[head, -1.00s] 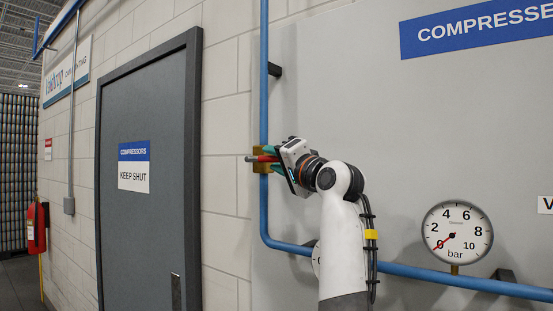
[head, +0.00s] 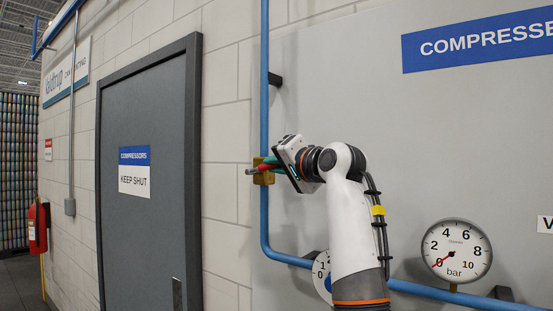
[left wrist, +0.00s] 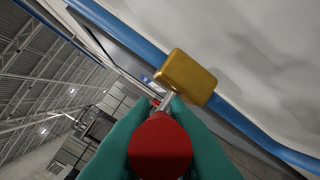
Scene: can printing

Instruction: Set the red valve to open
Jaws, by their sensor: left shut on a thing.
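The red valve handle (left wrist: 160,148) is a red grip on a short metal stem. The stem runs to a brass valve body (left wrist: 187,78) on the blue pipe. In the head view the brass body (head: 263,179) sits on the upright part of the pipe. The handle (head: 268,168) lies across it, close to level and slightly raised at the right. My left gripper (head: 272,165) is shut on the red handle, with green fingers on both sides of it in the left wrist view. The fingers hide part of the handle. My right gripper is not in view.
The blue pipe (head: 264,215) bends and runs right along the grey panel. A pressure gauge (head: 456,250) reads near 0 bar. A second dial (head: 321,270) is partly behind my arm. A grey door (head: 150,215) stands left.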

